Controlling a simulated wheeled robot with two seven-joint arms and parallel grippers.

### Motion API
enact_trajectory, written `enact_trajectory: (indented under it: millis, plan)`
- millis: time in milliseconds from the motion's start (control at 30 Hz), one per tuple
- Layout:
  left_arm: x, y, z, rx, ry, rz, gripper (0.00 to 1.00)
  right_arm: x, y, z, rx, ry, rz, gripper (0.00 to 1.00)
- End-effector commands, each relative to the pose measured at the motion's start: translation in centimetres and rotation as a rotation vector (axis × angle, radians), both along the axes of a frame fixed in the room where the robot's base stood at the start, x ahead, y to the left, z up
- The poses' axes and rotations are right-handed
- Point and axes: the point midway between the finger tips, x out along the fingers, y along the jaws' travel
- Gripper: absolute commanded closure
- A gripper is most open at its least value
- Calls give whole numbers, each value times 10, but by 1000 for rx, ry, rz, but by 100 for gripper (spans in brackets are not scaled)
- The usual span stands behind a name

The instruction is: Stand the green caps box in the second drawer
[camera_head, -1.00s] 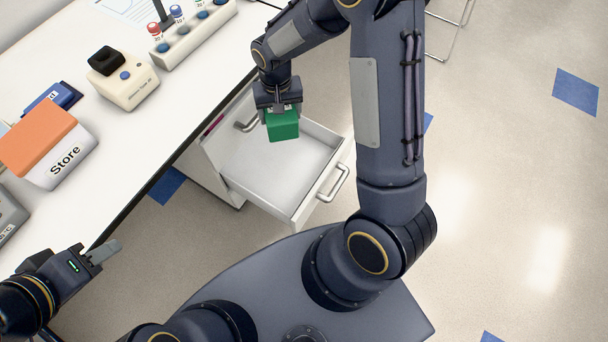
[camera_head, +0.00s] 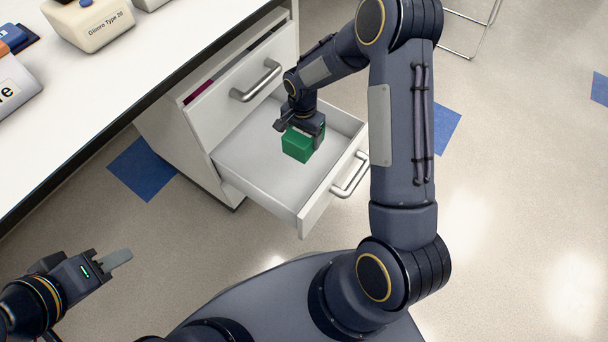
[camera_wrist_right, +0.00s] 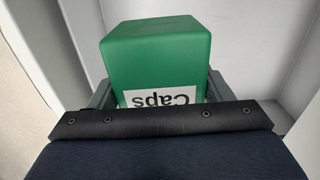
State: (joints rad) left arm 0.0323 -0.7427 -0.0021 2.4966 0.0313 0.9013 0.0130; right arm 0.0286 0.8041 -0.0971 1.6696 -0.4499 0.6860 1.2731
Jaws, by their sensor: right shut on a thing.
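The green caps box (camera_head: 297,145) is inside the open second drawer (camera_head: 255,165), toward its right side. My right gripper (camera_head: 303,131) is shut on the box from above. In the right wrist view the box (camera_wrist_right: 156,58) sits between the fingers, its white "Caps" label partly hidden by the gripper body. Pale drawer walls show around it. I cannot tell whether its underside touches the drawer floor. My left gripper (camera_head: 108,264) is empty at the lower left, far from the drawer; its finger gap is not clear.
The upper drawer (camera_head: 240,90) with its metal handle is above the open one; a magenta strip shows at its top edge. The white bench (camera_head: 95,85) with devices is at left. The open drawer's left part is clear.

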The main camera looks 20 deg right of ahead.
Motion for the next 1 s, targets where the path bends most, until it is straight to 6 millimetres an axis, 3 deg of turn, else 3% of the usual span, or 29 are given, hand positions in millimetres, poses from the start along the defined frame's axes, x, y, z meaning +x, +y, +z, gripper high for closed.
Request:
enact_trajectory:
  millis: [33,567,800,1000]
  plan:
    - [0,0,-9,0,0,0,64,1,-1,-11,1,-1,-9,60]
    - [0,0,-36,0,0,0,64,1,-1,-74,1,0,-24,60]
    - [0,0,-53,0,0,0,64,0,-1,-113,0,1,-24,60]
    - [0,0,-52,0,0,0,64,1,-1,-116,1,-1,-25,60]
